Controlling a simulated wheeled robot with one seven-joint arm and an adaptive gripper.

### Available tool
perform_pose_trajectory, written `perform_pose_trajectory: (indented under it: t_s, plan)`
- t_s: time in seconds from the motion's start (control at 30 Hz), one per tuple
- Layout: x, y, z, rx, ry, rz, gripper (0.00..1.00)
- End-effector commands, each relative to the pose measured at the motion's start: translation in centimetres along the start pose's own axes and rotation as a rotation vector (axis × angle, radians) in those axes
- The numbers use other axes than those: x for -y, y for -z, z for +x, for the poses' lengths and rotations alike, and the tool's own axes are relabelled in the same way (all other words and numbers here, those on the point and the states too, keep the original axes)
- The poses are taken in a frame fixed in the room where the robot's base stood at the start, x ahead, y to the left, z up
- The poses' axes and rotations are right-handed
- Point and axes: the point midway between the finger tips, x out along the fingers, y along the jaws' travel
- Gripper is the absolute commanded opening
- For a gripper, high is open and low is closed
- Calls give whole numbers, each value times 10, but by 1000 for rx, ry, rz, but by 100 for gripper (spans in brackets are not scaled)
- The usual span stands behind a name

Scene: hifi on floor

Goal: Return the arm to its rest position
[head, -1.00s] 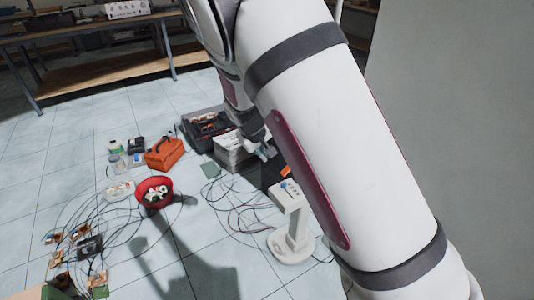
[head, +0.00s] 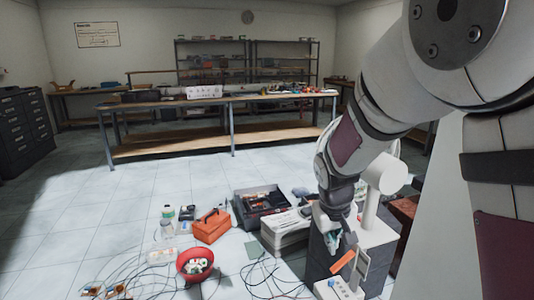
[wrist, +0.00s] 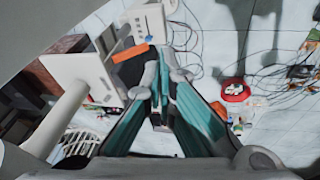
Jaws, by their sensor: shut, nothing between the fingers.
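My white arm comes in from the right of the head view and bends down to my gripper (head: 332,242), partly hidden by my own wrist. In the wrist view, my gripper's teal fingers (wrist: 163,72) point away from the camera with their tips together. It is shut and empty. It hangs above the cluttered floor, close to a white device (head: 338,289) with an orange piece (head: 343,262) by it. The white device also shows beyond the fingertips in the wrist view (wrist: 145,27).
A long workbench (head: 220,100) stands behind. The tiled floor at left is clear.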

Motion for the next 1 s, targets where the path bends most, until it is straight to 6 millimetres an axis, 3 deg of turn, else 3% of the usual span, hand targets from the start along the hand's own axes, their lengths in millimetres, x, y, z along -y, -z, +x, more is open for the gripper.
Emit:
perform_pose_trajectory:
  t_s: [0.03, 0.2, 0.5, 0.7, 1.0]
  plan:
    - [-5, -12, -19, 3, 24, 26, 0]
    - [-13, -59, -70, 35, 91, 86, 0]
    - [-15, -153, -147, 70, 168, 148, 0]
    - [-9, -219, -181, 88, 183, 171, 0]
    - [3, -287, -200, 111, 169, 194, 0]
